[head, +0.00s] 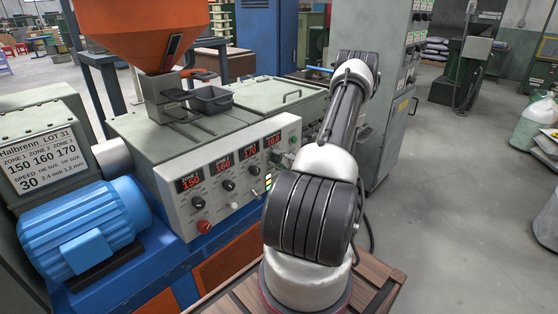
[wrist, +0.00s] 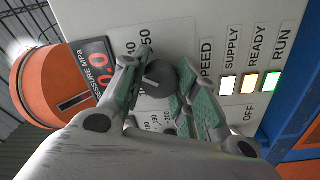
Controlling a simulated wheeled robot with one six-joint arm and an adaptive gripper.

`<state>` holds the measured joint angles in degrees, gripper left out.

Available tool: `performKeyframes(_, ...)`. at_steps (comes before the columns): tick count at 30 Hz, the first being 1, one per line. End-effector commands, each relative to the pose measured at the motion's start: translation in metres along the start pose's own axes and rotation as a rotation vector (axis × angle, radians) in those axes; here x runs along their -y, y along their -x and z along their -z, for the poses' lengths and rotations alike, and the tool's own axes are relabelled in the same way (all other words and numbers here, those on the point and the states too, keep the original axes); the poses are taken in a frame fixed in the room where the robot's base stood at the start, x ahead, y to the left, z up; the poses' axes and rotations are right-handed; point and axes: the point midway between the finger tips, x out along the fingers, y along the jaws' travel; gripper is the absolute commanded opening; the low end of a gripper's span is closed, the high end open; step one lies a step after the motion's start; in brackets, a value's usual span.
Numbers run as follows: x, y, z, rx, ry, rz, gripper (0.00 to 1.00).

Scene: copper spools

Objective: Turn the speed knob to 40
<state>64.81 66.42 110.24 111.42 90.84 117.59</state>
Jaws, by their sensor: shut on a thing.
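The speed knob (wrist: 160,72) is a dark round knob with a pale pointer line, on the pale control panel next to the word SPEED. The numbers 40 and 50 show above it in the wrist view. The pointer lies toward the picture's left; I cannot tell its exact number. My gripper (wrist: 157,84) has its green-padded fingers on both sides of the knob and is shut on it. The fingers hide the rest of the scale.
Supply, ready and run lamps (wrist: 249,82) are lit. A sign (head: 40,155) lists speed 30. A blue motor (head: 85,230) stands left; open floor (head: 450,200) lies right.

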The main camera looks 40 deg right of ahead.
Motion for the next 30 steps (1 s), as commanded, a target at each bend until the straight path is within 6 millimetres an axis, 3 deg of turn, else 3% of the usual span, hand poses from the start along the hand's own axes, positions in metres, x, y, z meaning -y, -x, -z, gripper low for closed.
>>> performKeyframes(12,0.0006,0.0006,-0.0008,0.01,-0.179,0.0,0.06)
performKeyframes(28,0.0008,0.0007,-0.001,0.012,-0.201,0.001,0.06)
performKeyframes(29,0.0008,0.0007,-0.001,0.012,-0.201,0.001,0.34)
performKeyframes(30,0.0008,0.0007,-0.0009,0.012,-0.201,0.001,0.41)
